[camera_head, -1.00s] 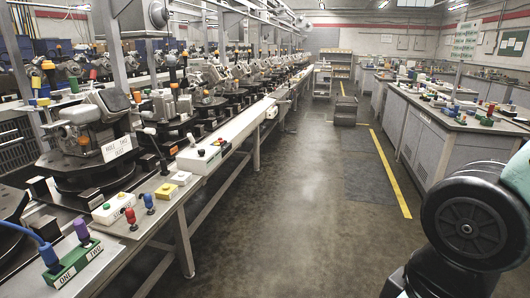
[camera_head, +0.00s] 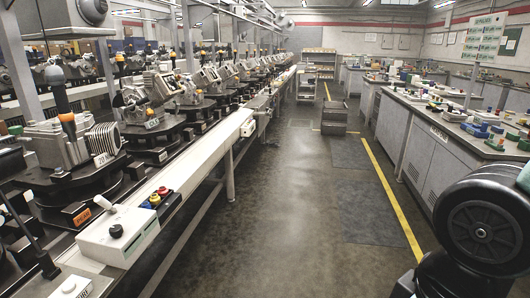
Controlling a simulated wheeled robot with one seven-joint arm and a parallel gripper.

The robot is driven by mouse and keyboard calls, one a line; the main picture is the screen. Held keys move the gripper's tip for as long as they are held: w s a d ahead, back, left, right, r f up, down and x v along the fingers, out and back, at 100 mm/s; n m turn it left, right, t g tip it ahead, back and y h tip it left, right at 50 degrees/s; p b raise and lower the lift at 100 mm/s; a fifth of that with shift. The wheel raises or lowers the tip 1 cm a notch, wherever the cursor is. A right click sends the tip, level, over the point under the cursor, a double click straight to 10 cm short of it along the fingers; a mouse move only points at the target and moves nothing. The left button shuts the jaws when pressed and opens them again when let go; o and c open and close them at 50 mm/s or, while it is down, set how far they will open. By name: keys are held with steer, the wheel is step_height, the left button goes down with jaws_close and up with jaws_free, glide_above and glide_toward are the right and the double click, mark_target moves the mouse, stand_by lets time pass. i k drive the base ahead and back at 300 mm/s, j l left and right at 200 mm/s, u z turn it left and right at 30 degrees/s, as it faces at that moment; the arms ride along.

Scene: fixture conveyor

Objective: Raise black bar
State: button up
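A thin dark bar (camera_head: 28,232) slants down at the lower left in the head view, beside the conveyor's front edge; it may be the black bar, but I cannot be sure. Its upper end is cut off by the left edge of the picture. A grey rounded handle with an orange base (camera_head: 68,124) stands on the nearest fixture. My gripper is not in view; only a dark round part of my own body shows at the lower right.
A white control box (camera_head: 130,246) with a black knob and white lever sits on the conveyor's front ledge. Beside it are red, yellow and blue buttons (camera_head: 160,196). Grey workbenches (camera_head: 430,160) stand at the right.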

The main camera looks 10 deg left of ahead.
mark_target(123, 110)
steer(key=i+u, duration=0.15)
steer(key=i, duration=0.35)
steer(key=i+u, duration=0.2)
steer(key=i, duration=0.3)
steer(key=i+l+u, duration=0.15)
steer(key=i, duration=0.3)
steer(key=i+l+u, duration=0.2)
steer(key=i, duration=0.3)
